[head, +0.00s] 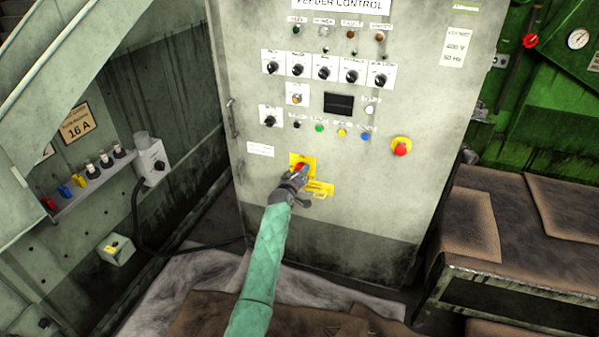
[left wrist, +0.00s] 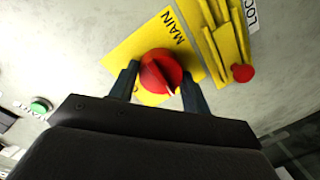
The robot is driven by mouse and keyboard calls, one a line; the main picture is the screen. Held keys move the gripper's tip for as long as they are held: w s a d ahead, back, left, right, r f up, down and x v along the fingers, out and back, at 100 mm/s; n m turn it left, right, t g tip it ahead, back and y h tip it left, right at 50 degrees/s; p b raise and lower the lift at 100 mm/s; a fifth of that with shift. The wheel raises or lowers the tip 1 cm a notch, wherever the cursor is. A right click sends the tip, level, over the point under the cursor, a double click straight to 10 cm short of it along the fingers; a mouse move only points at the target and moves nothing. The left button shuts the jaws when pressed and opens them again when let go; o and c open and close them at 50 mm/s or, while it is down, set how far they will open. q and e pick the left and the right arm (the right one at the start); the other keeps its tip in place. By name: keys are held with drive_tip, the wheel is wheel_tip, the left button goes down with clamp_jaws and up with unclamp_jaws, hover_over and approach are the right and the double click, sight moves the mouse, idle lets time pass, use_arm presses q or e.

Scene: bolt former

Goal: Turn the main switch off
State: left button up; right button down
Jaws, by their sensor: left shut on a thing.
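The main switch is a round red knob (head: 302,167) on a yellow plate (head: 295,157), low on the front of the grey feeder control cabinet. In the left wrist view the red knob (left wrist: 161,70) sits on the yellow plate (left wrist: 125,43), which reads MAIN. A pale mark shows on the knob's lower right edge; other plate lettering is mostly hidden. My left gripper (head: 296,178) is at the knob, covering part of it. In the left wrist view its two fingers (left wrist: 160,87) stand on either side of the knob, shut on it. My right gripper is out of view.
A yellow holder (head: 321,188) with a red round part sits close beside the switch plate. Above are rows of black selector knobs (head: 323,71) and coloured buttons. A red emergency button (head: 400,149) is to the right. Brown covered surfaces (head: 490,225) stand at the right.

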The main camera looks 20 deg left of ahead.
use_arm(q)
drive_tip(key=shift+n, duration=0.3)
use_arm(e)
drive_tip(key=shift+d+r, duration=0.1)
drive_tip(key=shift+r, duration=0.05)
use_arm(q)
drive_tip(key=o, duration=1)
drive_tip(key=shift+c, duration=0.2)
drive_tip(key=s, duration=0.7)
drive_tip(key=shift+s+a+r, duration=0.2)
drive_tip(key=shift+s+r, duration=0.15)
drive_tip(key=shift+r, duration=0.05)
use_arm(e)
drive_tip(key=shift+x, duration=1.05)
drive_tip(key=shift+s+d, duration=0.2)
